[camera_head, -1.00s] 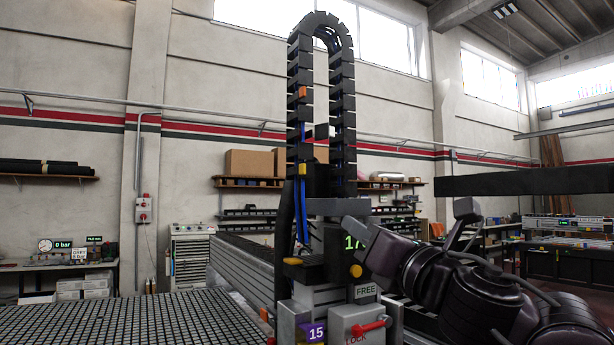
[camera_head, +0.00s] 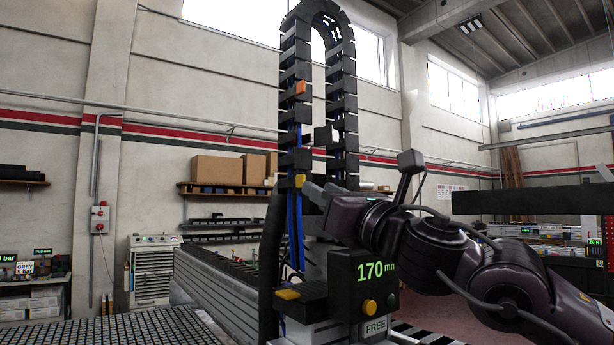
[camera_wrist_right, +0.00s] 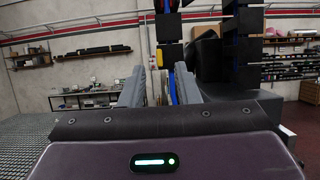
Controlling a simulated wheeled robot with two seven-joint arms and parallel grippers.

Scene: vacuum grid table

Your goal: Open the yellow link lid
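A black cable chain (camera_head: 296,75) rises in an arch from the machine, with blue cables along its left leg. The small yellow link lid (camera_head: 299,180) sits low on that left leg; I cannot tell whether it is closed flat. My right gripper (camera_head: 309,193) is level with the lid or just below it, at its right. In the right wrist view the two grey fingers (camera_wrist_right: 160,86) stand apart, with no lid clearly held between them. The yellow lid (camera_wrist_right: 170,56) shows just above and beyond the gap. My left gripper is in neither view.
An orange lid (camera_head: 300,88) sits higher on the same chain leg. Below is a black box with a green 170 mm display (camera_head: 375,271) and a yellow knob. A gridded table (camera_head: 110,330) lies at the lower left. A dark horizontal bar (camera_head: 530,201) crosses at the right.

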